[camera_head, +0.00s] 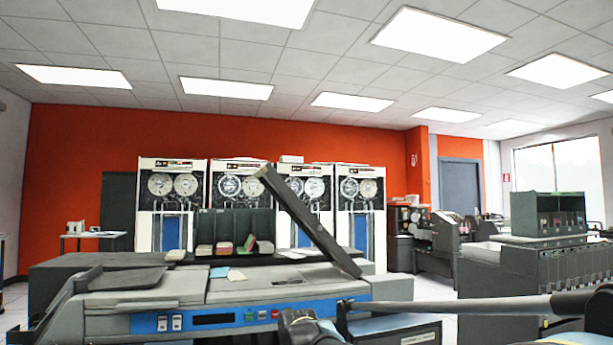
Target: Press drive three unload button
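Four tall white tape drives stand in a row against the far orange wall, each with two reels behind glass. The third from the left (314,187) is partly hidden by a raised dark lid. Control strips run along the drive tops, but single buttons and drive numbers are too small to read. My gripper (314,326) seems to be at the bottom centre, cut by the frame edge, far from the drives. Its finger opening cannot be made out, and I see nothing held.
A grey and blue card machine (150,290) stands between me and the drives, with its dark lid (300,215) raised at a slant. Card stacks (225,248) sit behind it. A dark cabinet (510,275) is at right. Some floor (430,290) shows between them.

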